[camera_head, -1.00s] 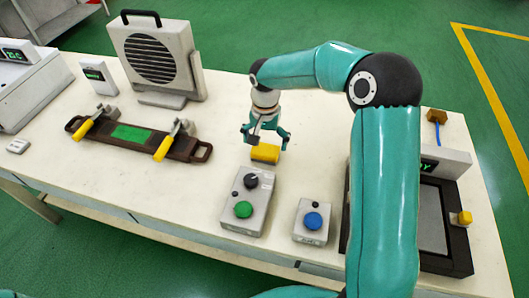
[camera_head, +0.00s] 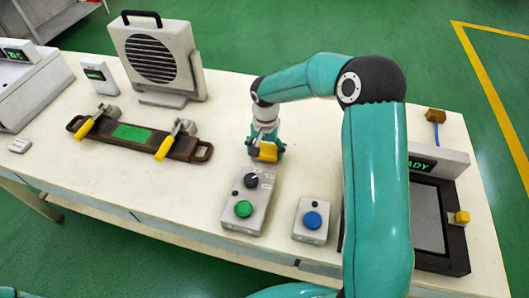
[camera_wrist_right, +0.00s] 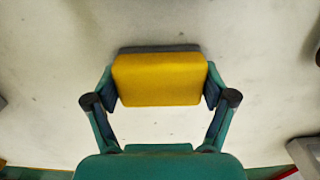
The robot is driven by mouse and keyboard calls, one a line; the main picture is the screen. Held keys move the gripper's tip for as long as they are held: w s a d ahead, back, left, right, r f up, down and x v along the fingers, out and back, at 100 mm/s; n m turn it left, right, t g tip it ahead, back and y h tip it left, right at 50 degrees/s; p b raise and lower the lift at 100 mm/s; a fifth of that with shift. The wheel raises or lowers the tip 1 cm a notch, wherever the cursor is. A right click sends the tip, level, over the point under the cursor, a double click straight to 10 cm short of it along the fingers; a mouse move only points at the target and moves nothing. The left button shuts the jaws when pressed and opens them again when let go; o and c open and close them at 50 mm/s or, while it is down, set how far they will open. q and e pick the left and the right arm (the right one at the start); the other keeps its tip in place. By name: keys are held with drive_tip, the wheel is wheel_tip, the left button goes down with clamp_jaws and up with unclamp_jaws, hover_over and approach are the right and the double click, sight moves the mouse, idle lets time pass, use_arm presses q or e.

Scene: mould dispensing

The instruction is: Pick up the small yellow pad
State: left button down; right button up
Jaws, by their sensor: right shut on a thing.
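The small yellow pad (camera_head: 268,152) is between the fingers of my right gripper (camera_head: 264,154), just behind the grey box with the green button. In the right wrist view the yellow pad (camera_wrist_right: 159,79) lies across both fingertips, with one finger against each side. My right gripper (camera_wrist_right: 160,85) is shut on it. A darker grey edge shows along the pad's far side. I cannot tell for sure whether the pad touches the table. My left gripper is not in view.
The grey box with a green button (camera_head: 249,200) stands close in front of the pad. A blue-button box (camera_head: 312,219) is to its right. A brown tray with yellow-handled clamps (camera_head: 135,137) lies left, with a fan unit (camera_head: 155,60) behind. The white table (camera_head: 225,110) is bare behind the gripper.

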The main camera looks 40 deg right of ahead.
sight(266, 148)
drive_tip(key=shift+r, duration=0.15)
wheel_tip(266, 148, up, 20)
idle(0.7)
